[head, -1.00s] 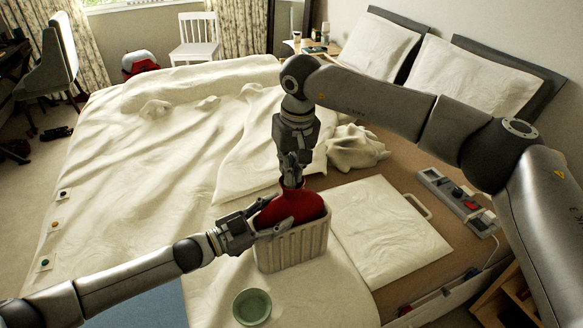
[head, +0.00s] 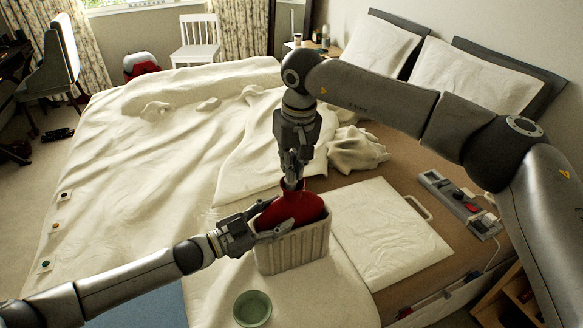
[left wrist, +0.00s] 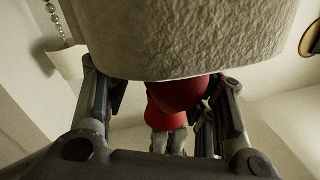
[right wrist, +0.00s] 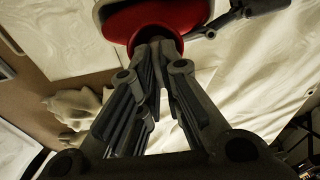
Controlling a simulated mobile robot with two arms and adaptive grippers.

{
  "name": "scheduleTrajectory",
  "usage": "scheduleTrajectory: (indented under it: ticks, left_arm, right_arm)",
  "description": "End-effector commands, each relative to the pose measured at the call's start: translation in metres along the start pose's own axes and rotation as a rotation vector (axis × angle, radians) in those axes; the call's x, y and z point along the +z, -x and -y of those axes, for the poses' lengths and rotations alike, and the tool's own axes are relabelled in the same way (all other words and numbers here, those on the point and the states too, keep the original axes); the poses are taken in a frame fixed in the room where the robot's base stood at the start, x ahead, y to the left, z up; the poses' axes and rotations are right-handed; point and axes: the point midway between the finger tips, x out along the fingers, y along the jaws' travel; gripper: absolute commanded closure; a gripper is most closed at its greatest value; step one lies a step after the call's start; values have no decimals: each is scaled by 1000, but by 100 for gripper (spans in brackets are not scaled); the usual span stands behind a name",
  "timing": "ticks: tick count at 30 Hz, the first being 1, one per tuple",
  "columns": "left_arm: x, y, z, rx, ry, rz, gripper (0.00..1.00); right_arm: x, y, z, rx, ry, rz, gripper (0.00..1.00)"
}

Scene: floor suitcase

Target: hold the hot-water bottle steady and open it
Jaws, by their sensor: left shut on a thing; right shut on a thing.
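The red hot-water bottle (head: 296,208) stands upright in a pale ribbed bin (head: 292,246) on the bed. Its body also shows between the fingers in the left wrist view (left wrist: 180,95). My left gripper (head: 268,226) is shut on the bottle's upper body, just above the bin rim. My right gripper (head: 292,180) points straight down at the bottle's neck. In the right wrist view its fingertips (right wrist: 157,42) are close together at the red funnel-shaped mouth (right wrist: 150,28). They are shut on the stopper, which the fingers hide. I cannot tell whether it is clear of the neck.
A green bowl (head: 252,308) is in front of the bin. A flat pale board with a handle (head: 390,230) lies to the right, and a grey panel with a red part (head: 458,203) lies beyond it. Crumpled bedding (head: 355,148) is behind. The bed's left side is mostly open.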

Motion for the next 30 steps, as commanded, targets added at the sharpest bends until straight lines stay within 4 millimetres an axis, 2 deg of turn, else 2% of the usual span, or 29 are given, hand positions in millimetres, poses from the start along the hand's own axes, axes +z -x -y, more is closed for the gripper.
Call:
scheduleTrajectory:
  ticks: [18, 27, 30]
  left_arm:
    - [4, 1, 0, -2, -5, 9, 100]
    - [4, 1, 1, -2, -6, 10, 100]
    - [4, 1, 1, -3, -6, 10, 100]
  right_arm:
    - [-1, 10, 0, -1, 0, -1, 100]
    - [-5, 43, 1, 0, -1, -2, 100]
    - [-5, 48, 1, 0, 0, 0, 100]
